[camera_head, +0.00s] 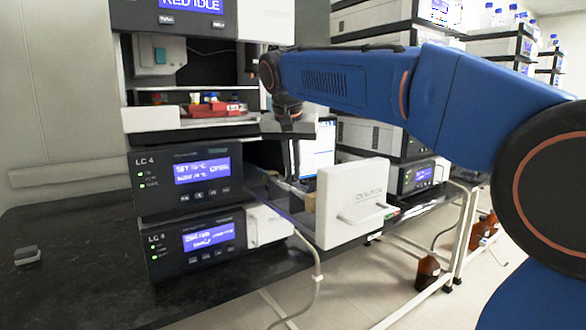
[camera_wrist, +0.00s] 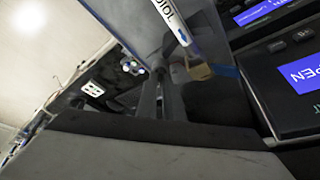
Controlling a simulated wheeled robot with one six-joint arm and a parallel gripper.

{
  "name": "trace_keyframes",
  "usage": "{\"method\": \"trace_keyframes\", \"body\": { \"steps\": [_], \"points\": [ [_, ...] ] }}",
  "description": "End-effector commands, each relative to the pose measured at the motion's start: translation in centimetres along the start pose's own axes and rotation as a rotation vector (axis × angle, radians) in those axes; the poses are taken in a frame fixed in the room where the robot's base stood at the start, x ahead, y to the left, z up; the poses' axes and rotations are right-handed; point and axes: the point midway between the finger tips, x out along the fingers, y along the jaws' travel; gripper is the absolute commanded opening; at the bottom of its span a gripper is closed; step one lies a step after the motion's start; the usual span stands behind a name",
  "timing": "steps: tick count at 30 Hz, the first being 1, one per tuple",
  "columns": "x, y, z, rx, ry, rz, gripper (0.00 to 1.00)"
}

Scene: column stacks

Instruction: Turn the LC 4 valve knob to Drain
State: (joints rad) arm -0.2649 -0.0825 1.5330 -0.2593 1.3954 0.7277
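The LC 4 module (camera_head: 188,180) is in the middle of the stack in the head view, its blue screen lit and seeming to read "OPEN". Its drawer is pulled out to the right, with a white front panel (camera_head: 352,203). My gripper (camera_head: 292,176) points down over the open drawer. In the wrist view the two dark fingers (camera_wrist: 161,88) stand a little apart, with nothing seen between them. A white labelled column (camera_wrist: 174,18) with a blue end and a tan block (camera_wrist: 200,72) lie near them. I cannot make out the valve knob in either view.
A tray with red items (camera_head: 212,110) is above LC 4. Other stacks (camera_head: 385,135) stand behind. A hose (camera_head: 317,262) hangs below the drawer. The dark bench (camera_head: 75,260) is mostly clear, with one small grey block (camera_head: 28,256).

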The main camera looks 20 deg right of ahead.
Motion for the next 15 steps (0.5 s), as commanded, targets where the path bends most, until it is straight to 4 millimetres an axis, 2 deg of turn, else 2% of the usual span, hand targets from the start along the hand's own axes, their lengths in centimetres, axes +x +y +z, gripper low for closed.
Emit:
{"method": "trace_keyframes", "body": {
  "steps": [1, 2, 11, 15],
  "points": [
    [-0.02, -0.02, -0.01, 0.000, 0.001, -0.001, 0.19],
    [-0.02, -0.02, -0.01, 0.000, 0.000, 0.000, 0.26],
    [-0.06, -0.02, -0.01, 0.000, 0.000, 0.000, 0.26],
    [-0.89, -0.06, -0.06, 0.001, 0.002, -0.002, 0.26]
  ]
}}
